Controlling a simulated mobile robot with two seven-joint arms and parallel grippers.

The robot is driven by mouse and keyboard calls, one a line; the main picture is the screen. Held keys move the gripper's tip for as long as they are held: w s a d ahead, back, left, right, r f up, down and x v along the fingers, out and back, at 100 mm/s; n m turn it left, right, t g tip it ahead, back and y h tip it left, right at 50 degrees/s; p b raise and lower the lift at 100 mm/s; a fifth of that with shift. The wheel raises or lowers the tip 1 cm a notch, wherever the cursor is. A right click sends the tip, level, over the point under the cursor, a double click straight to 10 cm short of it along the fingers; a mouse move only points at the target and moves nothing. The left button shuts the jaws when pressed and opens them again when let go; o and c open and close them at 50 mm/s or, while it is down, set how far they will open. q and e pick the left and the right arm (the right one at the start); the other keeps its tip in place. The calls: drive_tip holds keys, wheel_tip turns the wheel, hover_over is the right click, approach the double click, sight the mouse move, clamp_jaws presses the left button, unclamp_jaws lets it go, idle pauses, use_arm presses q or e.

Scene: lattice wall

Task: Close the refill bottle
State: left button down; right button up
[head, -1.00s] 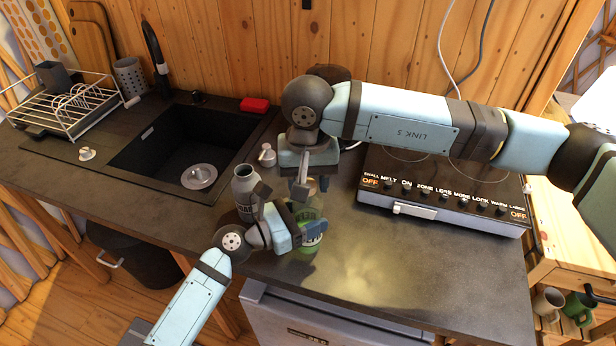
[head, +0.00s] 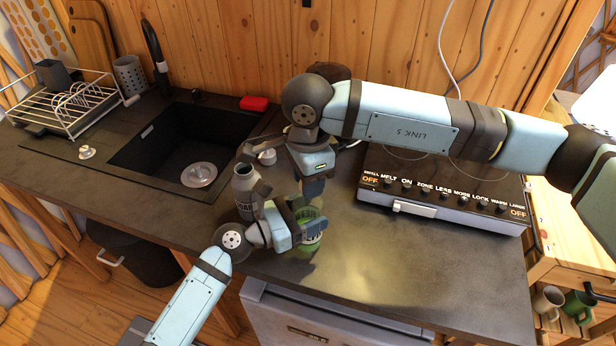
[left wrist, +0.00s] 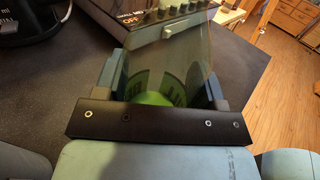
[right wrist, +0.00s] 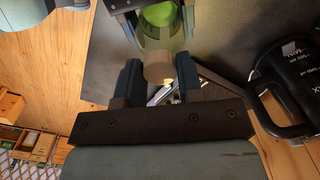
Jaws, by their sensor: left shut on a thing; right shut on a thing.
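The refill bottle is clear with green contents; its green lower part (head: 309,240) shows in the head view beside my left gripper (head: 300,232). My left gripper is shut around the bottle, which stands between its fingers in the left wrist view (left wrist: 160,88). My right gripper (head: 313,192) is directly above the bottle. In the right wrist view it is shut on a tan cork-like stopper (right wrist: 158,68). The stopper is at the bottle's mouth, in line with the clear glass (right wrist: 160,38); whether it is seated inside cannot be told. My right gripper hides the mouth in the head view.
A grey labelled bottle (head: 245,190) stands close left of my left gripper. The sink (head: 165,150) is to the left, the cooktop (head: 440,190) to the right. Counter at the front right (head: 420,270) is clear.

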drive_tip(key=m, duration=0.6)
drive_tip(key=shift+m, duration=0.4)
drive_tip(key=m, duration=1.3)
drive_tip(key=o, duration=1.1)
wheel_tip(320, 180, up, 12)
drive_tip(key=shift+f, duration=0.1)
